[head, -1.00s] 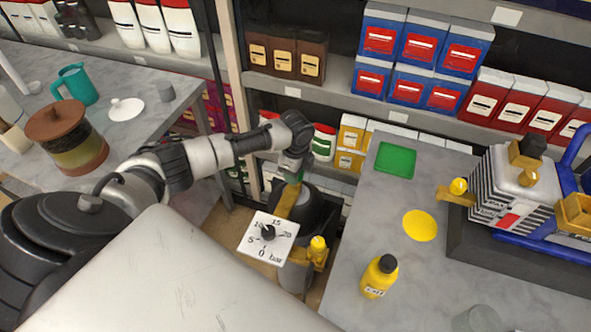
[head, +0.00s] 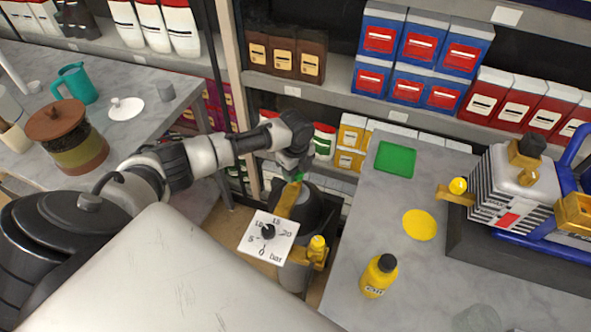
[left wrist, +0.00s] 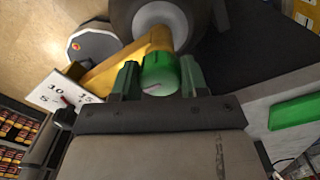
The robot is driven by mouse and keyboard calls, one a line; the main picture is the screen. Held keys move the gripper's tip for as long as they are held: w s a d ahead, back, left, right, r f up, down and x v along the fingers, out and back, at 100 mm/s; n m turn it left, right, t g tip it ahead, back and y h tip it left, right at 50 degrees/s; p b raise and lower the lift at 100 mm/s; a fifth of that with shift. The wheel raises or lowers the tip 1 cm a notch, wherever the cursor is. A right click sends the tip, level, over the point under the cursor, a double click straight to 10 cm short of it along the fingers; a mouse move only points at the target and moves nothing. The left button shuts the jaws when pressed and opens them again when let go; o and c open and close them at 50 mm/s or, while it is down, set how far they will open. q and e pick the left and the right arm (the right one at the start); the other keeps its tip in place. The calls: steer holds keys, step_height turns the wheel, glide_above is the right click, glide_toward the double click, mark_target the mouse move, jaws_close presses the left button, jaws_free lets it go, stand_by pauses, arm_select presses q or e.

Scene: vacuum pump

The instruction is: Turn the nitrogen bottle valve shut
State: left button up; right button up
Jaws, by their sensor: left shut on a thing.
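The nitrogen bottle (head: 309,211) is a dark grey cylinder standing in the gap between the two tables. A brass fitting (head: 287,200) on its top carries a white square gauge (head: 268,237) marked in bar and a yellow-capped outlet (head: 317,247). The valve is a round green knob (left wrist: 160,73) at the end of the brass fitting in the left wrist view. My left gripper (left wrist: 160,80) is shut on this knob, one finger on each side. In the head view my left gripper (head: 294,173) comes down from above and mostly hides the knob. My right gripper is not in view.
The grey table (head: 348,285) at right holds a yellow bottle (head: 379,275), a yellow disc (head: 420,225), a green square (head: 396,160) and the pump (head: 510,190). Stocked shelves (head: 330,75) stand close behind. The left table (head: 150,125) holds a brown-lidded jar (head: 70,140) and a teal jug (head: 76,83).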

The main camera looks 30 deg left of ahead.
arm_select(q)
steer(key=o, duration=0.9)
step_height(320, 180, up, 11)
steer(key=shift+f+b, duration=0.1)
steer(key=shift+b, duration=0.7)
